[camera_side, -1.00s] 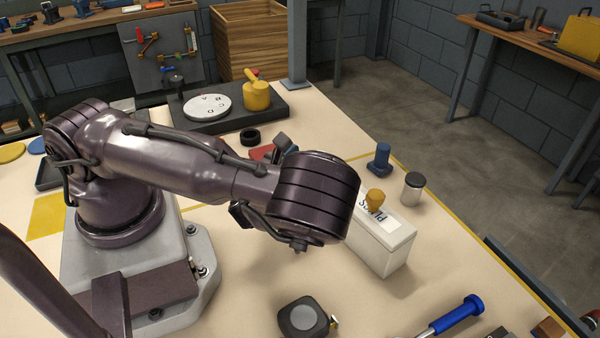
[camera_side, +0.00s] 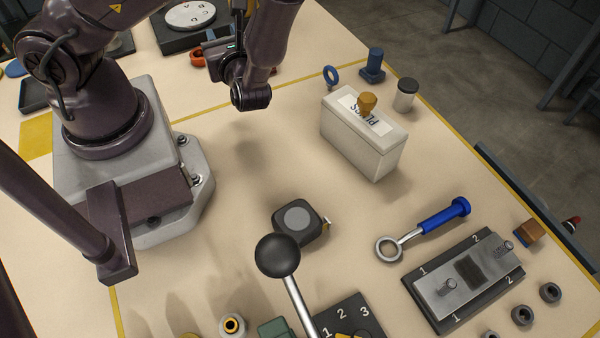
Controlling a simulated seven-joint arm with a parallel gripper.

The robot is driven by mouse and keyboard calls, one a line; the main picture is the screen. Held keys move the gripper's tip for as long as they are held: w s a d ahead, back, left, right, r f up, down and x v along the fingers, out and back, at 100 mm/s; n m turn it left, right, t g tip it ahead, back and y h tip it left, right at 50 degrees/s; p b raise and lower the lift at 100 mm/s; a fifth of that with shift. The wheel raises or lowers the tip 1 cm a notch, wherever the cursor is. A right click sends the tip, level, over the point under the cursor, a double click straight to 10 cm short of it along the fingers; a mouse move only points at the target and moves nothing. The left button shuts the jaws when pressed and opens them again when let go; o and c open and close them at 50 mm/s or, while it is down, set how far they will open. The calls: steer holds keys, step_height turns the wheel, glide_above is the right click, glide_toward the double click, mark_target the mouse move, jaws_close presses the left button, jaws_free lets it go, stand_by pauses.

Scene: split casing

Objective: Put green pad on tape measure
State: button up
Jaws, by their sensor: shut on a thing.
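My gripper (camera_side: 212,50) is up at the back left, well away from the tape measure and above the table. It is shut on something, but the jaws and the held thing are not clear. A green piece (camera_side: 274,329) shows at the bottom edge, cut off by the frame; I cannot tell whether it is the green pad.
A pale box (camera_side: 362,140) with a yellow knob stands right of centre. A black-ball lever (camera_side: 278,255) rises just in front of the tape measure. A blue-handled ring tool (camera_side: 428,224) and a numbered plate (camera_side: 463,282) lie to the right. The table left of the tape measure is clear.

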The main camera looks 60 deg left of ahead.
steer(key=s+d+f+n+g+h, duration=0.3)
steer(key=s+d+n+g+h, duration=0.35)
steer(key=s+n+g, duration=0.6)
step_height(320, 180, up, 4)
steer(key=f+n+t+h, duration=0.1)
steer(key=n+t+h, duration=0.3)
steer(key=n+h, duration=2)
glide_above(301, 228)
steer(key=m+h, duration=0.4)
steer(key=shift+t, duration=0.25)
step_height(301, 228, down, 7)
steer(key=shift+r, duration=0.1)
steer(key=o, duration=0.5)
steer(key=shift+f, duration=0.2)
steer(key=o, duration=0.4)
